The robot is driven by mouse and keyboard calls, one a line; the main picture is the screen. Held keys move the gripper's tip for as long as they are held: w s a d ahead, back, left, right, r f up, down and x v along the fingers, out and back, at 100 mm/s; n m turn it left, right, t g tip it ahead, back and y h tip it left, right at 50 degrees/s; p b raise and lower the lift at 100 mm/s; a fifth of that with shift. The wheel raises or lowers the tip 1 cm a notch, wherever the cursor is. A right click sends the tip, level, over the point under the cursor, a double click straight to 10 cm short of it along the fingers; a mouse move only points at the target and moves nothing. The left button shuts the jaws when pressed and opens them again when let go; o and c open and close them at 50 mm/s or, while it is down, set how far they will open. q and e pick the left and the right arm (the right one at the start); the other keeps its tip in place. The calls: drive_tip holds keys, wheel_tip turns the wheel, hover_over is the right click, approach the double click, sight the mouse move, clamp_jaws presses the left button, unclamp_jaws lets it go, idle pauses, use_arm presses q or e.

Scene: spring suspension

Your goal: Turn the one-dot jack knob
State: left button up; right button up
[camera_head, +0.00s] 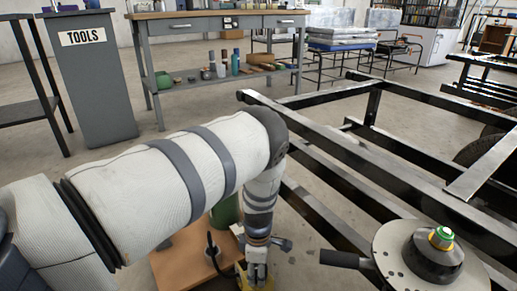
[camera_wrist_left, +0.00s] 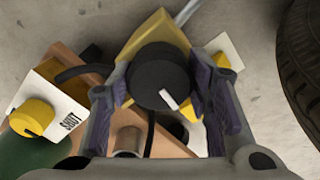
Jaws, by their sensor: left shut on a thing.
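My left gripper (camera_head: 256,275) reaches down to the yellow jack (camera_head: 268,284) at the bottom middle of the head view. In the left wrist view, its purple-padded fingers (camera_wrist_left: 160,88) are closed on the two sides of a round black knob (camera_wrist_left: 150,72). The knob has a white pointer mark that slants toward the lower right. The jack's yellow body (camera_wrist_left: 155,32) shows behind the knob. I cannot make out a dot marking. My right gripper is not in view.
A white box with dark lettering and a yellow knob (camera_wrist_left: 32,117) stands beside the jack, near a green cylinder (camera_wrist_left: 40,160). A black tyre (camera_wrist_left: 302,60) is at the right. A dark metal frame (camera_head: 330,150) and a round grey plate (camera_head: 400,262) fill the right of the head view.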

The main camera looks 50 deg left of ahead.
use_arm(q)
drive_tip(key=shift+n, duration=0.8)
drive_tip(key=o, duration=1.1)
drive_tip(key=shift+o, duration=0.2)
drive_tip(key=shift+r, duration=0.1)
wheel_tip(320, 180, up, 12)
